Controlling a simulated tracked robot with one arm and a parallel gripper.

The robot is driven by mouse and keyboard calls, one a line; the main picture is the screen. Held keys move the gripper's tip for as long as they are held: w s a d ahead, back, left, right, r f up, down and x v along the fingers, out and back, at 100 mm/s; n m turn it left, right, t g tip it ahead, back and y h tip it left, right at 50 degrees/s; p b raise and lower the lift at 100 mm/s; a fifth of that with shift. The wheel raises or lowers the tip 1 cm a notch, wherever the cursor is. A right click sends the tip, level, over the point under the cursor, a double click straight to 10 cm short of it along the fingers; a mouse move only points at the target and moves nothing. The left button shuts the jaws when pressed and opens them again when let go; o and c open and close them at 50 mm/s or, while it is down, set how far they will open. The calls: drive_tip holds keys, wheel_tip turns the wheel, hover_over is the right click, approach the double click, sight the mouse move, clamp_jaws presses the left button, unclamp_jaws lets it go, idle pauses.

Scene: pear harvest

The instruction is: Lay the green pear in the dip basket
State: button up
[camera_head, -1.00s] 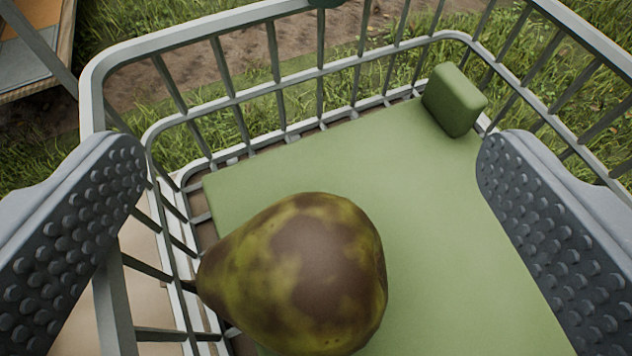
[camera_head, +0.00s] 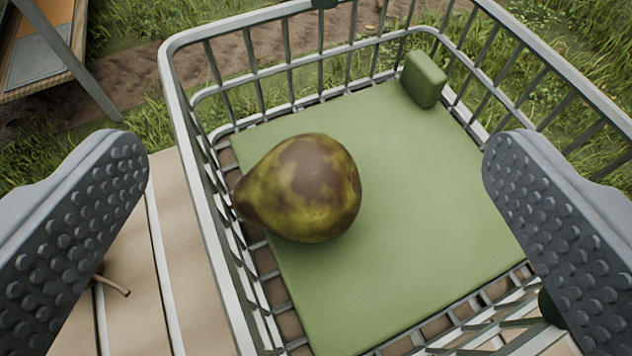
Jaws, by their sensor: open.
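The green pear (camera_head: 308,190), mottled with brown patches, lies on its side on the green pad inside the wire dip basket (camera_head: 212,255). Its narrow end points left, close to the basket's left wall. My gripper (camera_head: 315,215) is open, its two studded grey pads wide apart at the left and right of the picture. The pads are clear of the pear, and nothing is between them in their grip. The pear appears to rest on the pad, below and beyond the gripper.
A green block (camera_head: 424,79) stands at the pad's far right corner. Wooden slats (camera_head: 180,250) lie left of the basket, with a small stem-like piece (camera_head: 113,285) on them. A wooden structure (camera_head: 40,50) stands at the far left. Grass surrounds the basket.

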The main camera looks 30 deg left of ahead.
drive_tip(key=shift+p+v, duration=0.6)
drive_tip(key=shift+v, duration=2.4)
drive_tip(key=shift+f, duration=0.1)
drive_tip(key=s+d+r+m+t+h, duration=0.1)
drive_tip(key=s+d+r, duration=0.35)
drive_tip(key=r, duration=0.45)
drive_tip(key=s+d+r+m+t+h, duration=0.1)
drive_tip(key=s+d+r, duration=0.4)
drive_tip(key=r, duration=0.4)
drive_tip(key=s+d+r+m+t, duration=0.1)
drive_tip(key=s+d+r, duration=0.2)
drive_tip(key=s+r, duration=0.5)
drive_tip(key=s+d+r+m+h, duration=0.2)
drive_tip(key=s+d+r+h, duration=0.2)
drive_tip(key=s+r, duration=0.4)
drive_tip(key=shift+s+d+r+m+t+h, duration=0.2)
drive_tip(key=shift+m+t+h, duration=0.1)
drive_tip(key=shift+m+t, duration=0.1)
wheel_tip(320, 180, up, 9)
drive_tip(key=p, duration=0.9)
drive_tip(key=shift+r, duration=0.15)
